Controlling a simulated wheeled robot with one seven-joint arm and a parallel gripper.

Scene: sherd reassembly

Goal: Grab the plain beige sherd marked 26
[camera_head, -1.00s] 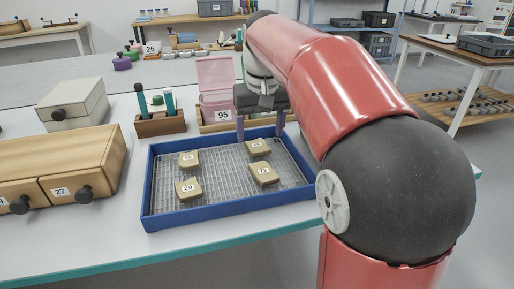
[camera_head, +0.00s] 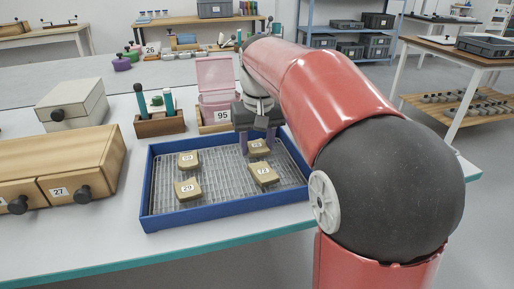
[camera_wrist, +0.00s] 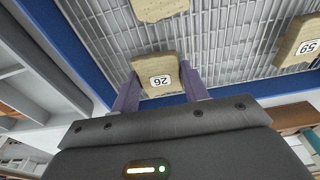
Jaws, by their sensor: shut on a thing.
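The beige sherd marked 26 (camera_wrist: 150,64) sits between the two fingers of my gripper (camera_wrist: 160,82) in the wrist view, with its label facing the camera. In the head view this sherd (camera_head: 259,149) is at the back right of the blue tray, partly covered by the fingers. My gripper (camera_head: 258,141) is shut on it, one finger on each side. The sherd appears still at the level of the tray's wire grid; I cannot tell any lift.
The blue tray (camera_head: 147,199) also holds sherds marked 59 (camera_head: 188,160) and 29 (camera_head: 187,188), and one at front right (camera_head: 264,174). A pink box (camera_head: 215,78) and a wooden tube rack (camera_head: 160,125) stand behind. Wooden drawers (camera_head: 70,160) stand at left.

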